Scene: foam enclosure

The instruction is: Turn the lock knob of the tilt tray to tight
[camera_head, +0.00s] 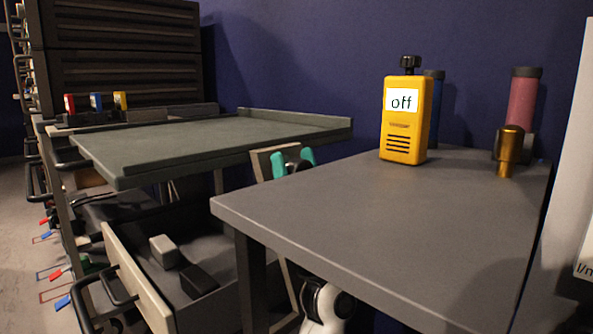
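The tilt tray (210,143) is a dark grey-green flat tray with a raised rim, at the left middle. It looks close to level, with a slight slope that I cannot judge exactly. No knob can be made out clearly. My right gripper is not in view.
A grey table (400,210) fills the right front. On it stand a yellow device (404,120) reading "off", a brass cylinder (508,150) and a red cylinder (523,100). An open drawer (140,265) with two small blocks lies below the tray.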

